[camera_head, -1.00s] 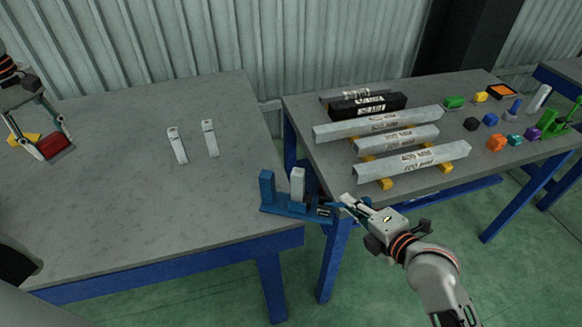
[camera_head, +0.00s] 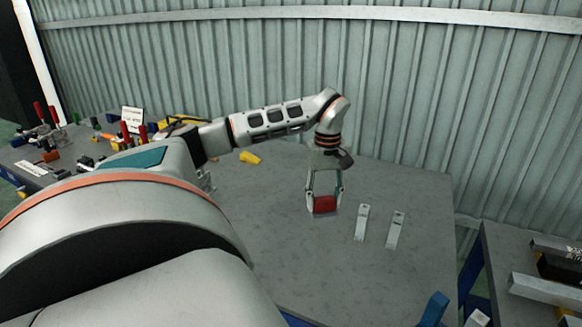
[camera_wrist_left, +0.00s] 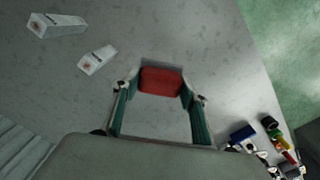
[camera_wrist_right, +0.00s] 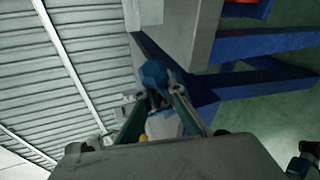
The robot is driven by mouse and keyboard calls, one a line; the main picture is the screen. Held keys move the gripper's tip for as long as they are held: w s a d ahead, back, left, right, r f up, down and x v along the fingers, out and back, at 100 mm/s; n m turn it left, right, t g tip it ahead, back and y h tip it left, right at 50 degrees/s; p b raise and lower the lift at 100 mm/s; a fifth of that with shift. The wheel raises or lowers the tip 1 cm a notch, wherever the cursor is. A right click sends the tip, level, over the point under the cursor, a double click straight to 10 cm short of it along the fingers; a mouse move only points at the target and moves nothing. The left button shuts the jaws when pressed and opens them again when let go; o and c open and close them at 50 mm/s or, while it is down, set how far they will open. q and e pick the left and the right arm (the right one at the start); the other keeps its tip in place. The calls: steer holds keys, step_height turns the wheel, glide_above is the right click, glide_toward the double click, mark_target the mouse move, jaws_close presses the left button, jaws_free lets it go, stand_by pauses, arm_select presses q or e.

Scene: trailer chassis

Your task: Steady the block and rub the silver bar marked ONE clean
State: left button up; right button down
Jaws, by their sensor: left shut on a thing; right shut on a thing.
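My left gripper (camera_head: 324,203) is shut on a red block (camera_head: 325,204), low over the grey table (camera_head: 280,235); the block fills the fingertips in the left wrist view (camera_wrist_left: 160,80). Two silver bars lie to its right, a nearer-left one (camera_head: 362,222) and a right one (camera_head: 396,230). Both show in the left wrist view with small dark marks I cannot read.
A yellow piece (camera_head: 250,158) lies on the table left of the left gripper. A second table with long metal bars (camera_head: 545,289) is at the right. Clutter with red-handled clamps (camera_head: 125,133) stands far left. A corrugated wall closes the back.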

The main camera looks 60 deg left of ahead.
steer(key=shift+r, duration=0.2)
arm_select(q)
steer(key=w+d+r+m, duration=0.15)
steer(key=w+d, duration=0.25)
steer(key=d, duration=0.7)
steer(key=w+d+r+m, duration=0.15)
steer(key=w+d, duration=0.25)
steer(key=d, duration=0.7)
steer(key=d+r+m, duration=0.2)
steer(key=d+r, duration=0.1)
steer(key=d, duration=0.7)
steer(key=d+r+m, duration=0.2)
steer(key=d, duration=0.8)
step_height(320, 180, down, 7)
steer(key=shift+s+d, duration=0.15)
steer(key=shift+s, duration=0.3)
steer(key=shift+s+f, duration=0.5)
steer(key=shift+c, duration=0.3)
steer(key=shift+s+r, duration=0.1)
steer(key=shift+s, duration=1.3)
steer(key=shift+s+d, duration=0.1)
steer(key=shift+s, duration=0.05)
steer(key=shift+w, duration=2.1)
steer(key=shift+r, duration=3.95)
